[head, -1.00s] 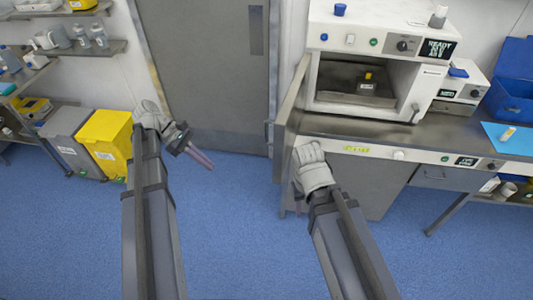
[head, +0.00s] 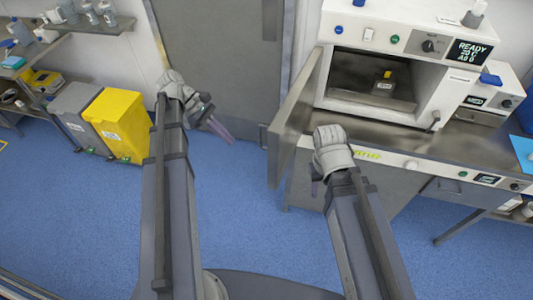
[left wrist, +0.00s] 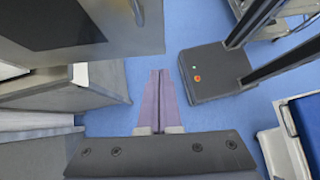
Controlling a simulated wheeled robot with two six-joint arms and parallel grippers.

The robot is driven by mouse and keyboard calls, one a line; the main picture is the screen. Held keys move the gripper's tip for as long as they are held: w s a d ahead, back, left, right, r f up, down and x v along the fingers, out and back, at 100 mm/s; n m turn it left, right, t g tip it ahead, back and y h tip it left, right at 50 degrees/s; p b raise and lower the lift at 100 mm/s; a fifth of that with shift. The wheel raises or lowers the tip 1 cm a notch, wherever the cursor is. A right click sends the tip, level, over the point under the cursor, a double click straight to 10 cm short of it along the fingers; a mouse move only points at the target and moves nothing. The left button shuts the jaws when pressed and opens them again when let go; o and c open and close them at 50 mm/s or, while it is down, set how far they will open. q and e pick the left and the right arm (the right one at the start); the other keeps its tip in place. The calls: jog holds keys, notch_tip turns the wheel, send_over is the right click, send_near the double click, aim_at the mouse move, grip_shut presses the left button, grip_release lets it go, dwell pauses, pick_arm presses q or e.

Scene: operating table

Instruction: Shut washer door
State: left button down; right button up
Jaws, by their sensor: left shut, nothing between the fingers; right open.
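The white washer (head: 392,40) stands on the counter at the upper right of the head view. Its grey door (head: 300,112) is hinged on the left and swung open toward me. A small dark item with a yellow top (head: 384,82) sits inside the chamber. My left gripper (head: 224,133) is shut and empty, left of the door and apart from it. Its purple fingers lie together in the left wrist view (left wrist: 160,92). My right gripper (head: 317,184) is open, in front of the counter near the door's lower right. Its fingers are mostly hidden behind the wrist.
A steel counter (head: 440,155) runs under the washer. A large grey room door (head: 215,60) is behind my left arm. Yellow (head: 118,122) and grey (head: 72,115) bins stand at the left wall below shelves. Blue floor (head: 240,215) between my arms is free.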

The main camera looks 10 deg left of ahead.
pick_arm(q)
jog(key=d+r+b+x, duration=0.2)
jog(key=b+x, duration=0.5)
jog(key=x, duration=0.5)
jog(key=shift+s+d+f, duration=0.2)
jog(key=shift+s+d, duration=0.05)
jog(key=shift+s, duration=0.1)
